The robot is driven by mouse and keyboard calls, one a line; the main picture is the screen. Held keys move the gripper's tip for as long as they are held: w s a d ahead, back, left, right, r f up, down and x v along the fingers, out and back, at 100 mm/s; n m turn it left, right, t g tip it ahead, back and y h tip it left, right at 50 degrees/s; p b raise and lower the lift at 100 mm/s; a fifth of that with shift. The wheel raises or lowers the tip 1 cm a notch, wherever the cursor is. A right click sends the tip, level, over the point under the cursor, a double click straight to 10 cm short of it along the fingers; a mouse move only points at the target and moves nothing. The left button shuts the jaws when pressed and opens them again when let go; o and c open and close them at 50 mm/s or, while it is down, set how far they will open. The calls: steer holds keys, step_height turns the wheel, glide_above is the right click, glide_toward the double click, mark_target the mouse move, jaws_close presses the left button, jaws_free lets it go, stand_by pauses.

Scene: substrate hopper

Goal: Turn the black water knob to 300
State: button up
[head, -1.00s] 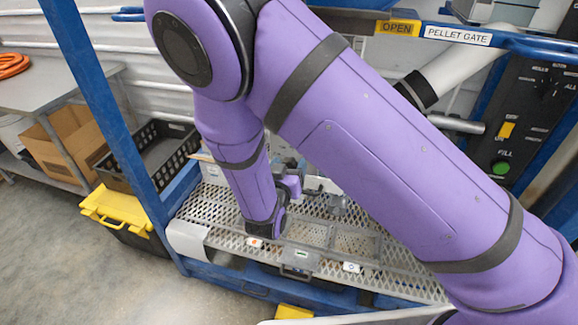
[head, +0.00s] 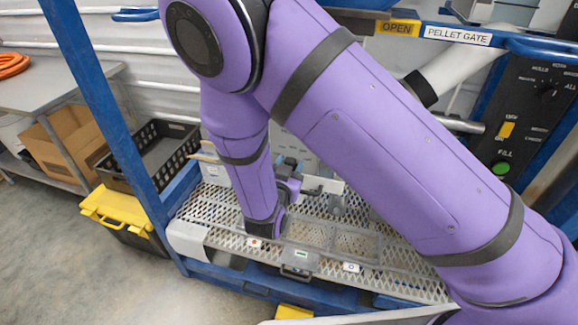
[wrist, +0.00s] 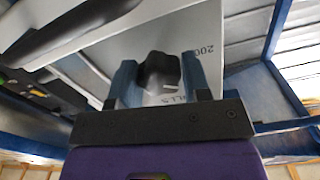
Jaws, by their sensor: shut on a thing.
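The black water knob (wrist: 160,72) sits on a light grey panel (wrist: 205,35) in the wrist view. A white mark shows at its lower right edge. The printed number 200 is on the panel to the right of the knob, and partly hidden lettering is below it. My gripper (wrist: 160,80) has one blue finger on each side of the knob and is shut on it. In the head view my gripper (head: 290,166) is small and partly behind my arm, in front of the grey panel (head: 308,148). The knob cannot be made out there.
A perforated metal shelf (head: 215,212) lies below my gripper. A blue post (head: 105,110) stands at the left. A black control panel (head: 525,115) with a yellow switch and green button is at the right. A yellow-lidded bin (head: 112,207) stands on the floor.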

steer(key=shift+m, duration=1.7)
steer(key=o, duration=0.9)
steer(key=v, duration=1)
steer(key=shift+s+a, duration=0.15)
steer(key=shift+s, duration=0.25)
